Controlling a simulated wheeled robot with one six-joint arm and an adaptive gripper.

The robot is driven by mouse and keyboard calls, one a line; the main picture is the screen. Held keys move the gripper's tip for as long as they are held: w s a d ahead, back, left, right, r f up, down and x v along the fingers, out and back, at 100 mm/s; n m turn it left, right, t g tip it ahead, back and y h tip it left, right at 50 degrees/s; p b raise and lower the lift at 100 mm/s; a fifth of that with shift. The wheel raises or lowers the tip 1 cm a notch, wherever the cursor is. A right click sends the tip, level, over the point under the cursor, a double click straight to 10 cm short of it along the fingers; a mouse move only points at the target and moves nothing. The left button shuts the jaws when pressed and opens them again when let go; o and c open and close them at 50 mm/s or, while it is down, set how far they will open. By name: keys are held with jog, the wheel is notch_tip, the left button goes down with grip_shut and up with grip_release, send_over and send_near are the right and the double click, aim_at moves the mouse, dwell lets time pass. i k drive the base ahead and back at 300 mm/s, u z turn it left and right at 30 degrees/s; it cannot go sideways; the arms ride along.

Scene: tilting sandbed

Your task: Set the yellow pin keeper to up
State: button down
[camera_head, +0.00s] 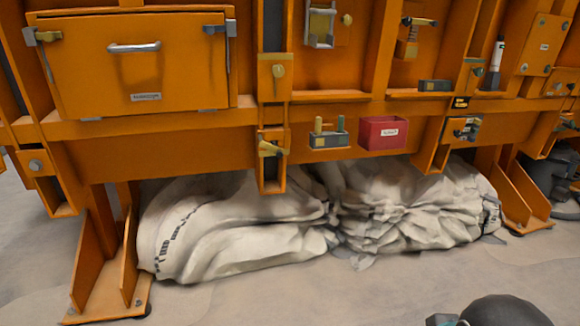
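Two yellow fittings sit on the orange vertical post left of centre, and I cannot tell for sure which is the pin keeper. The lower one is a yellow lever-like piece (270,148) on a small plate; it looks tilted, with its right end lower. The upper one is a small round yellow knob with a stem (278,72) on an orange plate. A third brass-yellow fitting with a handle (410,42) is at the upper right. My gripper is not in view; a dark rounded part at the bottom right seems to be mine.
An orange drawer-like panel with a handle (134,47) is at the upper left. A small tray with pegs (329,139) and a red box (384,133) stand on the front right of the post. Pale sacks (235,225) fill the space below. The floor in front is clear.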

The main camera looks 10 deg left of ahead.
aim_at(263, 144)
jog(key=z, duration=1.2)
jog(key=i, duration=1.1)
jog(key=u, duration=2.45)
